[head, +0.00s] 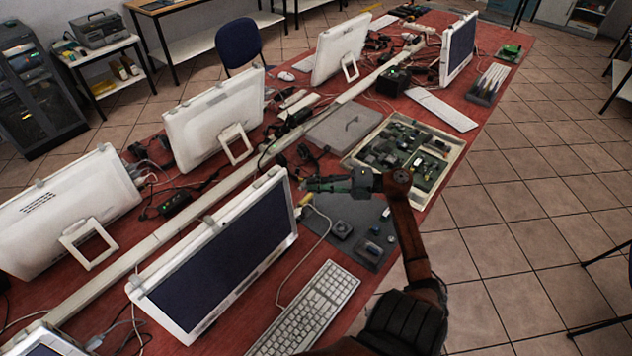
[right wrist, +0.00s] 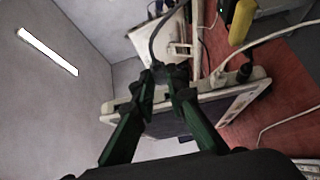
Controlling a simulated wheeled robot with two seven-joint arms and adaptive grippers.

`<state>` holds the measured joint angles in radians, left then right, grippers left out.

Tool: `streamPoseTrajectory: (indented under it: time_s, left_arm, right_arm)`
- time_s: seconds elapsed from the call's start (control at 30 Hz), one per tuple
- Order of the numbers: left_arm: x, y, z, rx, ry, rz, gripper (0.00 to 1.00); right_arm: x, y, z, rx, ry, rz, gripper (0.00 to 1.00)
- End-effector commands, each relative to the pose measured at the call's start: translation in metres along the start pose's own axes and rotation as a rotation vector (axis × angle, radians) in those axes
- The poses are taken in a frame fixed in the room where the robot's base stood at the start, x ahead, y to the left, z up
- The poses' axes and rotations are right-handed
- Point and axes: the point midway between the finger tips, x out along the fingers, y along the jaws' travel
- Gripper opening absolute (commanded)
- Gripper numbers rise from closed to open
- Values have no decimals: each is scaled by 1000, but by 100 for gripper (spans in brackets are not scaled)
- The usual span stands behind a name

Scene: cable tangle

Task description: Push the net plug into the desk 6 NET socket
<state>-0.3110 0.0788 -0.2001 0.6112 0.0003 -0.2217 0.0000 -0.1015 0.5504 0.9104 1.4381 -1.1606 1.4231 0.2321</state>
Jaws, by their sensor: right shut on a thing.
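My right gripper (head: 308,184) is above the red bench, just past the top right corner of the nearest dark-screened monitor. In the right wrist view its two green fingers (right wrist: 168,78) are closed on a small dark plug (right wrist: 172,71). A dark cable (right wrist: 155,42) rises from the plug in that view. The plug is mostly hidden by the fingers, and I cannot read any label on it. A long pale cable trunking (head: 222,188) runs along the middle of the bench. I cannot make out which of its sockets is desk 6 NET. My left gripper is not in view.
The near monitor (head: 215,262) stands close to the gripper, with a keyboard (head: 306,312) before it. A yellow object (right wrist: 241,22) and a pale cable (right wrist: 270,38) are close by. A parts tray (head: 455,160), grey case (head: 343,127) and loose cables crowd the bench.

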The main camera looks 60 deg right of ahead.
Motion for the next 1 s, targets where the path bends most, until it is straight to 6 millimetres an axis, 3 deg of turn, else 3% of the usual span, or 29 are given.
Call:
streamPoseTrajectory:
  time_s: [0.17,0.5,1.0]
  left_arm:
    - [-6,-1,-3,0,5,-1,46]
    - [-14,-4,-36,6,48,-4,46]
    - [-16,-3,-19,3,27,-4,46]
  right_arm:
    - [9,2,-10,-1,2,3,0]
    - [24,2,-28,0,5,3,0]
    - [22,1,-30,0,6,0,0]
